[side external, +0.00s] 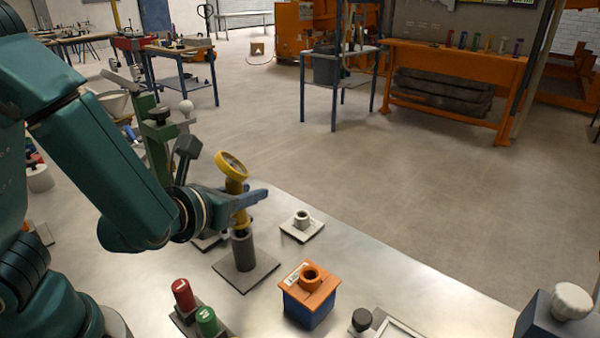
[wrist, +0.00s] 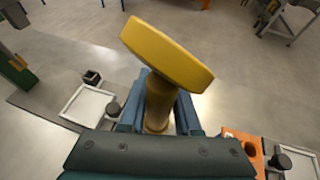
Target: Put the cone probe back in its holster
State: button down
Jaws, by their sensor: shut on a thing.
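The cone probe is yellow, with a round dial head (side external: 232,165) and a shaft running down from it. My gripper (side external: 250,198) has blue fingers shut around the shaft, below the head. The wrist view shows the yellow head (wrist: 167,52) large and tilted, with the shaft between the fingers (wrist: 160,105). A grey upright tube on a square plate (side external: 243,253), likely the holster, stands directly below. The probe's lower end is at the tube's mouth; I cannot tell how far inside it is. The probe leans slightly in the side view.
A small pale socket on a plate (side external: 302,222) stands right of the tube. A blue box with an orange top and ring (side external: 310,290) is nearer the camera. Red (side external: 184,294) and green (side external: 207,320) capped cylinders stand at the front. The table's far edge is close behind.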

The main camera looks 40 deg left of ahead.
jog(key=shift+f, duration=0.6)
jog(key=shift+f, duration=0.35)
jog(key=c, duration=0.5)
grip_release()
jog(key=shift+c, duration=0.2)
notch_tip(320, 180, up, 12)
jog(key=w+d+f+m+h, duration=0.1)
jog(key=d+m+h, duration=0.2)
jog(key=d, duration=1.1)
jog(key=shift+d+f, duration=0.4)
